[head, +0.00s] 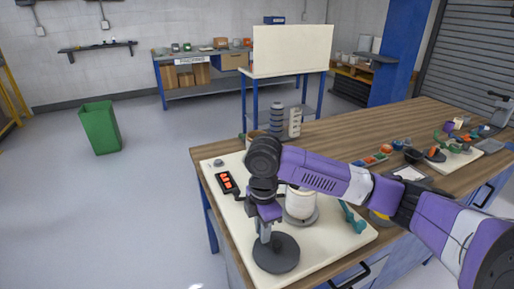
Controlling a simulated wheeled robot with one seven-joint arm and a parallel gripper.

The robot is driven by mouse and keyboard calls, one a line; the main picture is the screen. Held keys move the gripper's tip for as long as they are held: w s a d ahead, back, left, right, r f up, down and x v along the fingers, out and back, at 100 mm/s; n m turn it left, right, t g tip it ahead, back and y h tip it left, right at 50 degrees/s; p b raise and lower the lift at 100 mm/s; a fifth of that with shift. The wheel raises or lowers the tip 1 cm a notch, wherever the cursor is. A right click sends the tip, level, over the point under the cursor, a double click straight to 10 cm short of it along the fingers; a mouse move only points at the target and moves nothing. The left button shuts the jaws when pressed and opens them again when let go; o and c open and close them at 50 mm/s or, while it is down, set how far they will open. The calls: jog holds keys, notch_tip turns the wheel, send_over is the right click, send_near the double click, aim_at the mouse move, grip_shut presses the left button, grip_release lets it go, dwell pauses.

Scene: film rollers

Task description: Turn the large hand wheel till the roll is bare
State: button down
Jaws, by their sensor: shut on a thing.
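A dark grey round disc, which looks like the large hand wheel (277,257), lies flat near the front edge of a cream board. My gripper (265,234) points down over its upper left part. It is shut on what looks like the wheel's upright handle, though the fingers hide most of it. A white roll (300,205) stands upright on a grey round base just right of my gripper. My arm partly covers the roll's top, so I cannot tell how much film is on it.
The cream board (335,250) lies on a wooden bench (405,125). A box with orange buttons (226,182) is at its left, a teal part (352,217) at its right. A grey stacked column (277,121) stands behind. Small parts and bins clutter the bench's right.

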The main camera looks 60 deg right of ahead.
aim_at(259, 257)
jog(key=shift+a+p, duration=0.4)
jog(key=shift+a, duration=0.7)
jog(key=shift+s+a, duration=0.2)
jog(key=shift+a, duration=0.3)
jog(key=shift+s+a, duration=0.2)
jog(key=shift+a, duration=0.3)
jog(key=shift+s+a+p, duration=0.35)
jog(key=shift+s+a, duration=0.4)
jog(key=shift+c, duration=2)
grip_release()
